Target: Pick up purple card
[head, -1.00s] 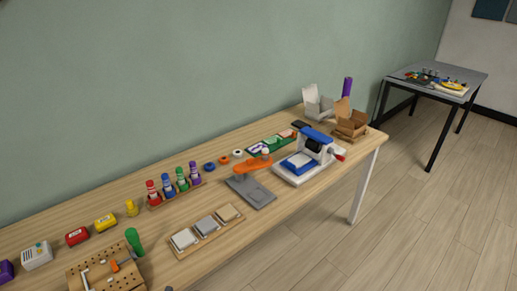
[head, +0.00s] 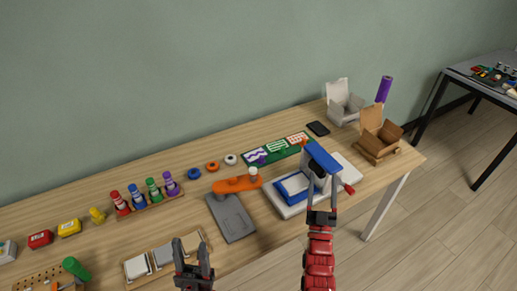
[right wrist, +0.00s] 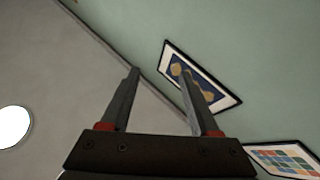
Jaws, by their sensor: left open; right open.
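A card with a purple pattern (head: 255,157) lies at the left end of a green card holder (head: 268,158) near the back of the wooden table in the head view. My left gripper (head: 191,248) is open and empty at the table's front, in front of and left of the card. My right gripper (head: 321,187) is open, in front of and right of the card, and overlaps the blue-handled press in the picture. In the right wrist view my right gripper (right wrist: 160,95) has nothing between its fingers; that view shows only wall, ceiling and framed pictures.
An orange-armed grey tool (head: 232,215) stands between my left gripper and the card. A blue-and-white press (head: 290,190) stands to the right. A green-patterned and an orange-patterned card share the holder. Colored bottles (head: 152,190), small rings and open boxes (head: 378,143) stand around.

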